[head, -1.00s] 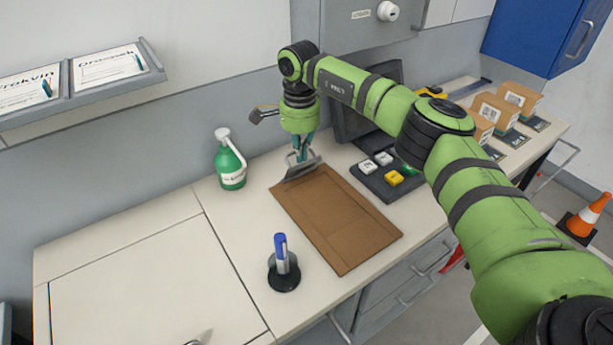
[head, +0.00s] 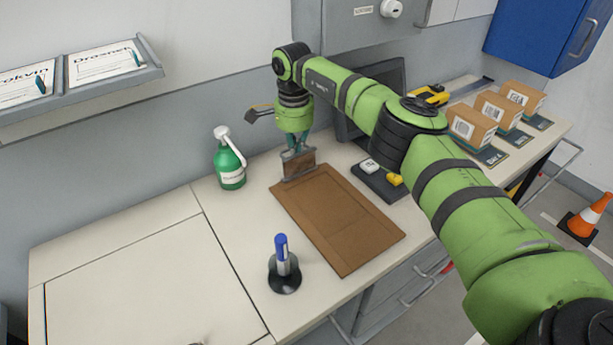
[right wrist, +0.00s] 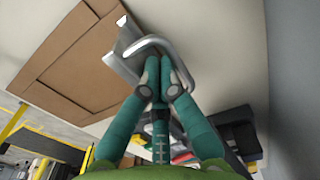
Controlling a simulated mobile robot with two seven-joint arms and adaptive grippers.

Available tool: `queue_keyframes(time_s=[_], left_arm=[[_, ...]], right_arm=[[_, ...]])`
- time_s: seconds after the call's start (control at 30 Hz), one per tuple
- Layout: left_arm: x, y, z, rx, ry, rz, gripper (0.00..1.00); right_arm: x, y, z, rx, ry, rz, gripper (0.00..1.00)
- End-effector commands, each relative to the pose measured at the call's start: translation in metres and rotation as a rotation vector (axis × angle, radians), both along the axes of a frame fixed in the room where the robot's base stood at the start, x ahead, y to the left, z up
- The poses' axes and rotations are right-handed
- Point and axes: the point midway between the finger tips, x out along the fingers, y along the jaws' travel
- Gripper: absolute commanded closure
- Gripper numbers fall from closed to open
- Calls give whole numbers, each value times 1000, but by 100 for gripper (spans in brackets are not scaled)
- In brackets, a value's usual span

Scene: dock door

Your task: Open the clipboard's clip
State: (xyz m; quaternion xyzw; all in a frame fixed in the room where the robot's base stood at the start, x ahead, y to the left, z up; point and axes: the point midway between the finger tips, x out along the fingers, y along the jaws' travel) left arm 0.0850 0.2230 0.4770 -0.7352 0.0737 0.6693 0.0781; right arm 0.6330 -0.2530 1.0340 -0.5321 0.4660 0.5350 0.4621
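The brown clipboard (head: 340,220) lies flat on the bench. Its grey metal clip (head: 299,166) is at the board's far end and looks raised, its frame standing up from the board. In the right wrist view the clip's silver wire loop (right wrist: 160,42) curves around the fingertips, and the board (right wrist: 72,65) lies to the left. My right gripper (head: 297,149) is at the clip's upper edge; its teal fingertips (right wrist: 164,72) are together at the loop. I see no part of the clip clearly pinched between them. My left gripper is out of view.
A green spray bottle (head: 230,165) stands left of the clip. A blue marker in a black holder (head: 284,280) stands left of the board. A dark tray (head: 376,184) with small blocks lies to the right. Boxes (head: 472,128) stand farther right.

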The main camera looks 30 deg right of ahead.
Motion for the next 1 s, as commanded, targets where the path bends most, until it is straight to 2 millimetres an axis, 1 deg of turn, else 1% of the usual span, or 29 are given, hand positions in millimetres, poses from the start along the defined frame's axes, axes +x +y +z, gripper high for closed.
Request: queue_keyframes(time_s=[0.37, 0.8, 1.0], left_arm=[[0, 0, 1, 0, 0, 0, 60], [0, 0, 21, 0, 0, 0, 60], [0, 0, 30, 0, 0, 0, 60]], right_arm=[[4, 0, 6, 1, -15, 0, 100], [5, 0, 33, 4, -22, -1, 100], [3, 0, 43, 2, -15, 0, 100]])
